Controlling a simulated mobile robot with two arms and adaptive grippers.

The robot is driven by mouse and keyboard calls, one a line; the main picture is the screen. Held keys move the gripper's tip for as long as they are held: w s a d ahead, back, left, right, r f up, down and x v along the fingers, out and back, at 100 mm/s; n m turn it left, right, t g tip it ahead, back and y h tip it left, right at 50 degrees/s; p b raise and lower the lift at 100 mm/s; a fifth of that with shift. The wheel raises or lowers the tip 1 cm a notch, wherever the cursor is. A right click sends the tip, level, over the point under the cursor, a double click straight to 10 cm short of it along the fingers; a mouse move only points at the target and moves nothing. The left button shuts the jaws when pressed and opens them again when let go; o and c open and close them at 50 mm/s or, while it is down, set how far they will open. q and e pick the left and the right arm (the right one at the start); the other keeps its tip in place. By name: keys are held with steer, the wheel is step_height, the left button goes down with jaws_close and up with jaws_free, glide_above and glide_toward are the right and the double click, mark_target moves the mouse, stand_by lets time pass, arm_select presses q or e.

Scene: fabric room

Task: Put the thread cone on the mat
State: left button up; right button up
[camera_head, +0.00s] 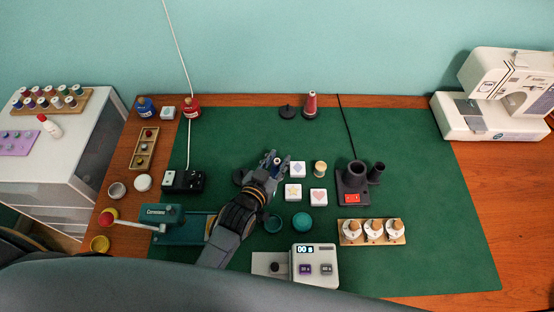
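A reddish-pink thread cone (310,104) stands upright at the back edge of the green mat (420,190), beside a small dark round stand (287,112). My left gripper (270,163) reaches over the middle-left of the mat, in front of the cone and apart from it. Its fingers point away from me, and a small blue and pale detail shows at their tips. I cannot tell whether that is a held object or whether the fingers are closed. My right gripper is not in view.
White patterned blocks (293,191) and a small spool (320,168) lie right of the gripper. A dark device with cups (353,185), a wooden tray of knobs (371,232) and a scale (315,266) stand nearby. The mat's right side is clear. A sewing machine (495,95) stands at far right.

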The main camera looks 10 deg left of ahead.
arm_select(q)
steer(key=shift+o, duration=1)
steer(key=shift+r, duration=0.25)
steer(key=v, duration=1.2)
steer(key=shift+b, duration=0.35)
steer(key=shift+f, duration=0.15)
